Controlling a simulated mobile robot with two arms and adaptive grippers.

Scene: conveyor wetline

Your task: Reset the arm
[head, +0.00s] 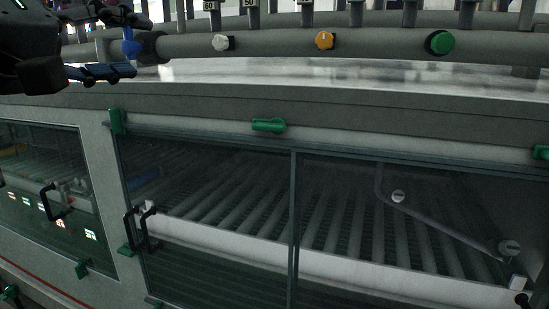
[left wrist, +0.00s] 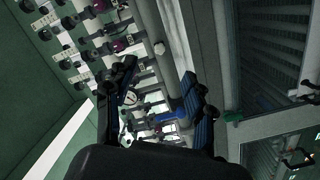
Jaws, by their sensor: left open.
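My left gripper (head: 134,46) is at the top left of the head view, in front of the pipe. Its dark fingers with blue pads are spread apart and nothing is held. In the left wrist view the open fingers (left wrist: 160,72) also show a gap. A blue knob (head: 131,42) appears between the fingers in the head view; I cannot tell whether they touch it. It shows beside the right finger in the left wrist view (left wrist: 170,117). My right gripper is out of view.
A grey pipe (head: 380,46) crosses the top, with a white knob (head: 222,42), an orange knob (head: 324,40) and a green knob (head: 439,42). Below stands a glazed enclosure with rollers inside, green latches (head: 268,125) and black door handles (head: 146,216).

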